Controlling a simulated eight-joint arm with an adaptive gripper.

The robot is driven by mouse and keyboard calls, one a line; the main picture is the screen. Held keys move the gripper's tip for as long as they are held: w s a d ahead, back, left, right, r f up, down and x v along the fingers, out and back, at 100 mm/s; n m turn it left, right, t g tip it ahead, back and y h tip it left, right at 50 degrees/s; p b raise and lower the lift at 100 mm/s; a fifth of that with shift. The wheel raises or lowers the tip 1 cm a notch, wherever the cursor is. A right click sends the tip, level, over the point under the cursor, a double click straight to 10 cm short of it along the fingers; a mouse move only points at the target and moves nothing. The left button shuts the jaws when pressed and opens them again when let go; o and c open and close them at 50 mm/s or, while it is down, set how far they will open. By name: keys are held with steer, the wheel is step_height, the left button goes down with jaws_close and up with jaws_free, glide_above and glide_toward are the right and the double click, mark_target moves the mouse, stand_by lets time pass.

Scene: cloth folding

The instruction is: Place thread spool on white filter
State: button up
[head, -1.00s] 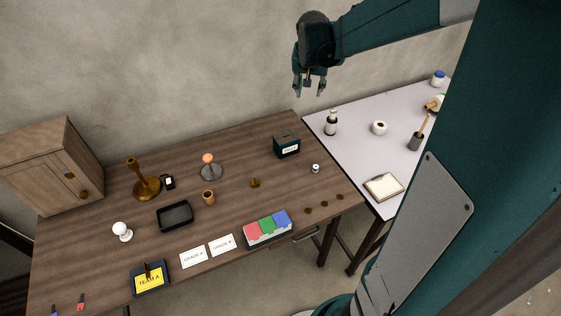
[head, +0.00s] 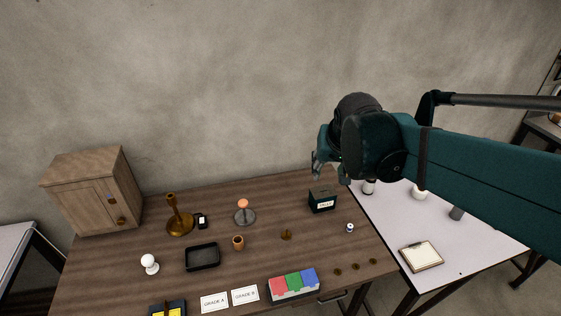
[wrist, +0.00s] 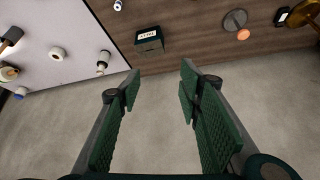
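A small white and blue spool-like piece (head: 350,228) stands near the right end of the wooden table; it looks like the thread spool and also shows at the top of the wrist view (wrist: 118,5). A short white cylinder with a dark centre (head: 420,194), possibly the white filter, stands on the white table, partly behind my arm; it also shows in the wrist view (wrist: 57,53). I cannot confirm either identity. My gripper (wrist: 160,82) is open and empty, its fingers apart over bare grey background. In the head view my gripper (head: 330,170) hangs above the wooden table's back right corner.
A dark labelled box (head: 322,202) stands below my gripper, left of the spool-like piece. A bottle (wrist: 103,62) and dark cup (head: 457,213) flank the white cylinder. A clipboard (head: 421,257) lies in front. Coloured blocks (head: 293,283) and coins (head: 355,266) lie near the wooden table's front.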

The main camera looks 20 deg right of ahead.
steer(key=s+a+f+n, duration=0.1)
steer(key=s+a, duration=0.3)
steer(key=s, duration=0.3)
steer(key=s+a+f+n+t+y, duration=0.1)
steer(key=s+a+f+n, duration=0.1)
steer(key=s+a, duration=0.3)
steer(key=shift+s+a, duration=0.2)
steer(key=shift+s, duration=0.95)
